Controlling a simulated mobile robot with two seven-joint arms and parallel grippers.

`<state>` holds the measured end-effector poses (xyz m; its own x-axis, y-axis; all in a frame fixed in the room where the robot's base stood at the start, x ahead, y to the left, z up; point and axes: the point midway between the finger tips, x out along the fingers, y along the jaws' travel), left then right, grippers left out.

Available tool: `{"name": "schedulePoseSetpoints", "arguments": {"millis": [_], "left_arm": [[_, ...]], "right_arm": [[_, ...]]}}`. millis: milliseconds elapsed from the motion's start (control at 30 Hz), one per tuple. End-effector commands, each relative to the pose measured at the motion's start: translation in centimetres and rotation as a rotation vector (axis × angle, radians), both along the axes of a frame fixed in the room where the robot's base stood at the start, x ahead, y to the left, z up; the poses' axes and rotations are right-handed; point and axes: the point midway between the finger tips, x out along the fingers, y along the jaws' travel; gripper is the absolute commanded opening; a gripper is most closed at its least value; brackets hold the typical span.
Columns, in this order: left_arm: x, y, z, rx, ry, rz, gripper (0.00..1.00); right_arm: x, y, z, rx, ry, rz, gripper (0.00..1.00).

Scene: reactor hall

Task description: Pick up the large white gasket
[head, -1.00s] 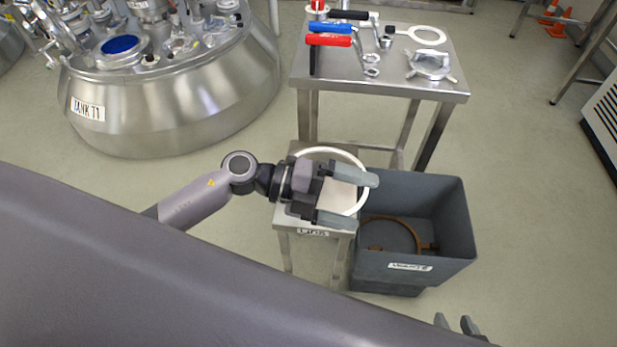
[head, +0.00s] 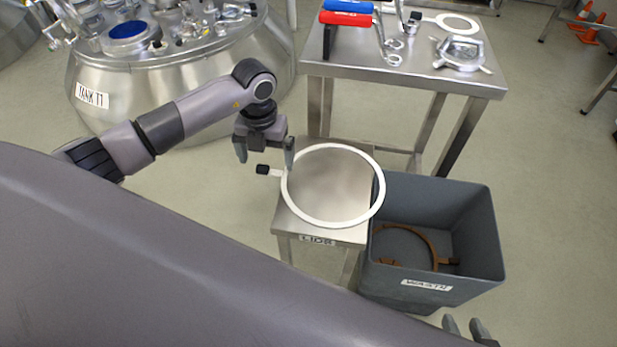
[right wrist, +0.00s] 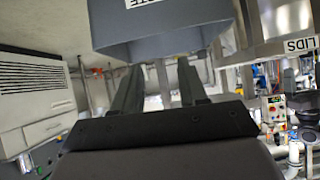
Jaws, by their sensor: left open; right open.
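The large white gasket (head: 291,201) is a thin white ring with a short tab ending in a black grip at its left. It lies on the small steel stand labelled LIDS (head: 345,233) and overhangs its right edge. My left gripper (head: 264,160) is open and empty, with its fingers pointing down just left of the ring, above and behind the black grip. My right gripper (head: 468,326) shows only its fingertips at the bottom edge of the head view. In the right wrist view its fingers (right wrist: 160,88) are apart with nothing between them.
A grey waste bin (head: 430,272) stands against the stand's right side with a brown ring (head: 432,243) inside. A steel table (head: 395,72) behind holds red- and blue-handled tools, a smaller white ring (head: 457,24) and a metal clamp-like part (head: 462,53). A steel tank (head: 180,95) stands at left.

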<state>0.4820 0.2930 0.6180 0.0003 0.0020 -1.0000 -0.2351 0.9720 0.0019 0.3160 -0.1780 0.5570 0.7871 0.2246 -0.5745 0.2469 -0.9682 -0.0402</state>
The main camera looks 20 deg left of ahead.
Motion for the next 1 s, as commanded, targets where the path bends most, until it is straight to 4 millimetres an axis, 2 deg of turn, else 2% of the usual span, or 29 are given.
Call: {"name": "schedulePoseSetpoints", "arguments": {"millis": [100,200,433,467,633,667,1000], "left_arm": [[-0.1,-0.4,-2.3,-0.002,0.004,0.001,1.00],[-0.1,-0.3,-3.4,-0.001,0.002,-0.001,1.00],[0.0,-0.3,-3.5,-0.001,0.000,-0.001,1.00],[0.0,-0.3,-3.5,-0.001,0.000,-0.001,0.94],[0.0,-0.3,-3.5,-0.001,0.000,-0.001,0.38],[0.0,-0.3,-3.5,-0.001,0.000,-0.001,0.35],[0.0,-0.3,-2.9,-0.002,-0.001,-0.002,0.35]], "right_arm": [[0.1,0.4,-0.1,0.005,-0.012,0.006,0.43],[0.2,0.6,0.1,0.007,-0.018,0.009,0.43],[0.5,0.7,0.7,0.008,-0.027,0.010,0.43],[0.6,0.7,0.7,0.008,-0.029,0.010,0.43],[0.7,0.7,0.8,0.007,-0.031,0.010,0.43],[0.7,0.7,0.7,0.007,-0.031,0.010,0.43],[0.6,0.6,0.6,0.006,-0.025,0.009,0.43]]}}
